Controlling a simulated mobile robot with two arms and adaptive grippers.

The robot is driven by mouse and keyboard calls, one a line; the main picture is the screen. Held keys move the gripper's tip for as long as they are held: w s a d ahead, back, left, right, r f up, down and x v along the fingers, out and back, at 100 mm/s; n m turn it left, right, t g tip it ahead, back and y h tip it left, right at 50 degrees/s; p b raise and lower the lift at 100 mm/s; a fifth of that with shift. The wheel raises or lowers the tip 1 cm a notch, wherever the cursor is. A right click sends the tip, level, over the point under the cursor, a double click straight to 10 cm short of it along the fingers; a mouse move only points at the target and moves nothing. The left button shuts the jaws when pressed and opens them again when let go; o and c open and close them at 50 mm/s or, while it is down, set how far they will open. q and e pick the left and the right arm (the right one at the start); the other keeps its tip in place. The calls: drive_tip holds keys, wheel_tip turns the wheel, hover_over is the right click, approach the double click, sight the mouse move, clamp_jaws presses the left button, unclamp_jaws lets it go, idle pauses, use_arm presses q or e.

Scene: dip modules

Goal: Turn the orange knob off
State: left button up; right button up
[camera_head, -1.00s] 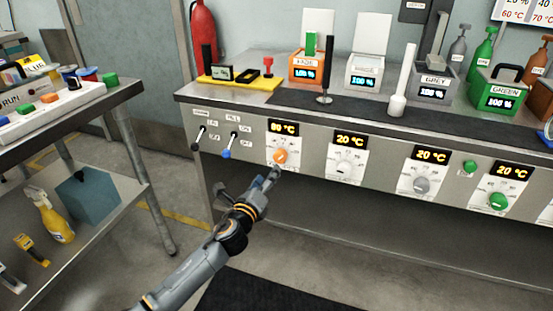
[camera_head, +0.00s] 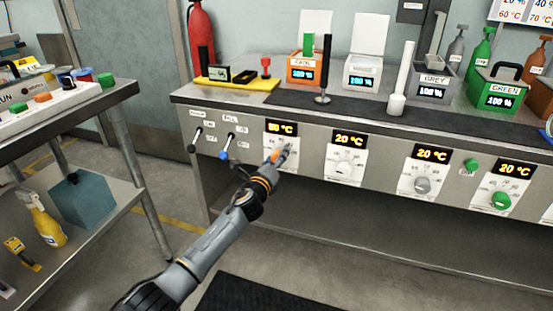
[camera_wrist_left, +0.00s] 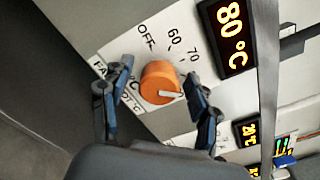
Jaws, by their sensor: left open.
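The orange knob (camera_wrist_left: 158,83) sits on a white dial plate with OFF, 60 and 70 marks on the bench front. In the left wrist view its white pointer mark faces right, away from the OFF label. The display (camera_wrist_left: 231,36) beside it reads 80 °C. My left gripper (camera_wrist_left: 158,95) is open, with one finger on each side of the knob; whether they touch it I cannot tell. In the head view the left gripper (camera_head: 280,158) is at the dial plate and mostly hides the orange knob (camera_head: 274,157). My right gripper is not in view.
A white knob (camera_head: 344,167), a grey knob (camera_head: 422,184) and a green knob (camera_head: 500,200) follow to the right, each under a 20 °C display. Two levers (camera_head: 227,145) are left of the orange dial. A side table (camera_head: 125,92) stands at the left.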

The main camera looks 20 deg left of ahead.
use_arm(q)
drive_tip(key=c, duration=1.2)
